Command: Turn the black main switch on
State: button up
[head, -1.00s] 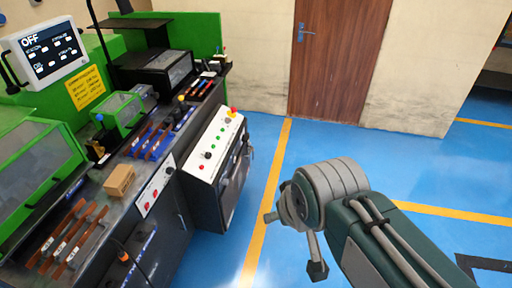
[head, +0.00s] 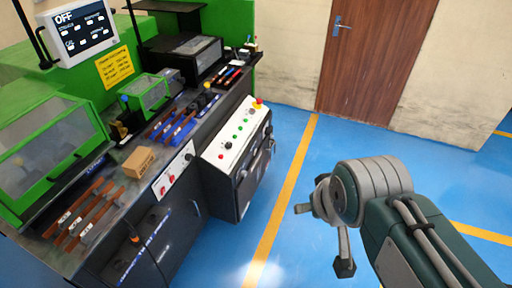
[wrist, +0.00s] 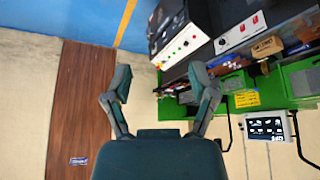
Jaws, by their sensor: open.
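The green busbar machine stands at the left in the head view. Its screen (head: 80,30) reads OFF; it shows upside down in the wrist view (wrist: 267,126). A small white panel (head: 174,172) on its front has two red switches and a small dark knob (head: 188,157). A larger white panel (head: 237,136) has several coloured buttons and a red-and-yellow stop button (head: 258,101). I cannot tell for sure which dark control is the black main switch. My gripper (head: 322,238) is open and empty above the floor, right of the machine, apart from both panels. Its fingers are spread in the wrist view (wrist: 160,75).
A cardboard box (head: 138,162) and copper-coloured bars (head: 85,214) lie on the machine's worktop. A brown door (head: 375,55) is in the back wall. The blue floor (head: 300,150) with yellow lines is clear between the machine and my arm.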

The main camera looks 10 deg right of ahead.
aim_at(268, 130)
jog(key=i+l+u, duration=0.25)
jog(key=i+l, duration=1.7)
